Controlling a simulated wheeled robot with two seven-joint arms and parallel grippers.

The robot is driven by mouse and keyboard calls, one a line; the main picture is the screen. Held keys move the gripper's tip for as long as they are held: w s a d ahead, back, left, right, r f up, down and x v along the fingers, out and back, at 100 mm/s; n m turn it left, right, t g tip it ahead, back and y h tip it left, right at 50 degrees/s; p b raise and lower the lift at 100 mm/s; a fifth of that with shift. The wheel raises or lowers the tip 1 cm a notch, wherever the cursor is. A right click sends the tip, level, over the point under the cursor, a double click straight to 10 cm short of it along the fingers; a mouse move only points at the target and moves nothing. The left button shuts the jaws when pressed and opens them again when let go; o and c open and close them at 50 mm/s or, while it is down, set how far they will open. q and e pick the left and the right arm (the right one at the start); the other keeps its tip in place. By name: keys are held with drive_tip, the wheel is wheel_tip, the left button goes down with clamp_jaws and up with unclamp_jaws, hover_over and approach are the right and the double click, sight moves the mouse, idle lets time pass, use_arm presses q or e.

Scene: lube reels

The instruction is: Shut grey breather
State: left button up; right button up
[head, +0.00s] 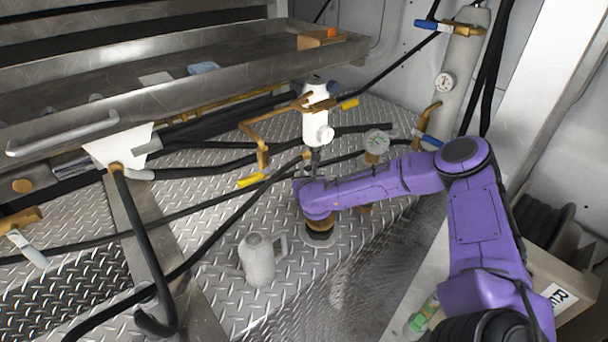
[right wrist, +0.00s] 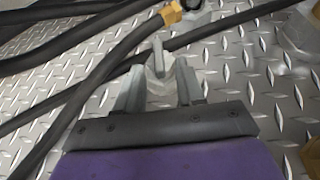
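My right gripper (head: 307,180) is at the end of the purple arm, low over the tread-plate floor, just under the white cylinder (head: 316,125). In the right wrist view its two grey fingers (right wrist: 158,85) stand apart. A small grey piece with an upright fin (right wrist: 158,56) shows between them. I cannot tell whether the fingers touch it, or whether it is the grey breather. In the head view the arm and gripper hide that spot. A brass valve (head: 20,218) with a pale grey lever is at the lower left. My left gripper is not in view.
Black hoses (head: 215,240) cross the floor, and a brass hose fitting (right wrist: 171,12) lies just past the fingers. A pale jug (head: 258,260) stands left of the arm. A metal tray (head: 190,45) overhangs the back left. A gauge cylinder (head: 457,75) stands at the back right.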

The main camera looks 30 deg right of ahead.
drive_tip(key=shift+w+d+f, duration=0.2)
drive_tip(key=shift+w+f, duration=0.05)
drive_tip(key=shift+w, duration=0.2)
clamp_jaws()
drive_tip(key=shift+w+a+f+m+h+b, duration=0.15)
drive_tip(key=shift+m+h+b, duration=0.15)
drive_tip(key=shift+b, duration=0.35)
drive_tip(key=m+g+h+b, duration=0.1)
drive_tip(key=b, duration=0.1)
drive_tip(key=m+g+h+b, duration=0.1)
drive_tip(key=b, duration=0.1)
drive_tip(key=a+m+g+h+b, duration=0.1)
drive_tip(key=b, duration=0.1)
drive_tip(key=shift+w+f+m, duration=0.1)
drive_tip(key=shift+w+m, duration=0.2)
drive_tip(key=shift+w, duration=0.05)
drive_tip(key=shift+w+a+r+m+g+h+b, duration=0.1)
drive_tip(key=shift+r+m+g+h+b, duration=0.05)
drive_tip(key=shift+m+g+h+b, duration=0.35)
drive_tip(key=shift+w+a+r+m+g+h+b, duration=0.1)
drive_tip(key=shift+m+g+h+b, duration=0.25)
drive_tip(key=shift+b, duration=0.25)
unclamp_jaws()
